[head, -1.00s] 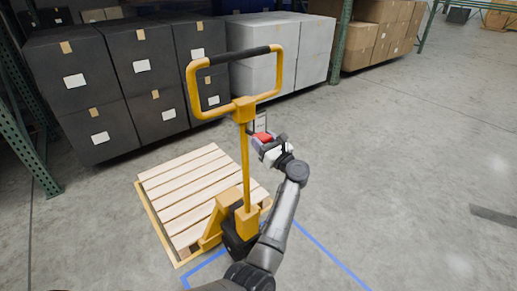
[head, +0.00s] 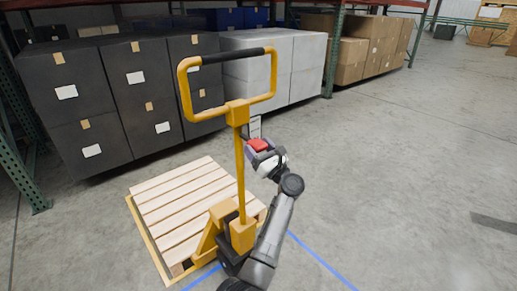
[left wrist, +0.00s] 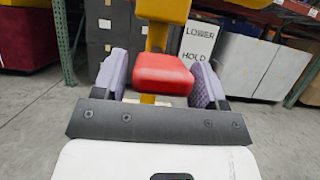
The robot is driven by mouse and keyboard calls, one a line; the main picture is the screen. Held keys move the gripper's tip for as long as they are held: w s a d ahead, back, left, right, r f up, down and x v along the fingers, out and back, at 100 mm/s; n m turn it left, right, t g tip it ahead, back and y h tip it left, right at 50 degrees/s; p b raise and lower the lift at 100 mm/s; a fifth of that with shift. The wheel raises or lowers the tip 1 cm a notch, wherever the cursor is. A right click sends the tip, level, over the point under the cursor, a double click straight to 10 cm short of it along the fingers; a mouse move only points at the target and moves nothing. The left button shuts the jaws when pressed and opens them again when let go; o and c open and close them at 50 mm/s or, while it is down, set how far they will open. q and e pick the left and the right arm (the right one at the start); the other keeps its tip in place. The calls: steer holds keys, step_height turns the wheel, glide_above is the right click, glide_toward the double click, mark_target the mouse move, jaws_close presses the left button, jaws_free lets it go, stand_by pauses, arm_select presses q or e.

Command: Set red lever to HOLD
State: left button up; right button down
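The red lever (head: 257,145) is a block on the yellow pallet jack's (head: 238,116) post, below its loop handle. In the left wrist view the red lever (left wrist: 162,73) sits between my left gripper's two lilac fingers (left wrist: 160,78). A narrow gap shows on its left side; the right finger is very near or touching. My left gripper (head: 262,153) looks open around it in the head view. A white sign (left wrist: 197,45) reads LOWER above HOLD; the lever appears beside HOLD in the picture, partly covering the sign's left side. My right gripper is out of view.
A wooden pallet (head: 185,203) lies under the jack. Black boxes (head: 135,75), white boxes (head: 290,70) and brown cartons (head: 370,45) stand on racking behind. Blue floor lines (head: 318,262) run nearby. The floor to the right is mostly clear.

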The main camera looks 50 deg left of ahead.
arm_select(q)
steer(key=shift+o, duration=0.8)
steer(key=shift+d, duration=0.2)
steer(key=p+v, duration=0.2)
steer(key=v, duration=1.1)
steer(key=shift+d+p, duration=0.2)
steer(key=shift+p, duration=0.1)
steer(key=shift+f, duration=0.15)
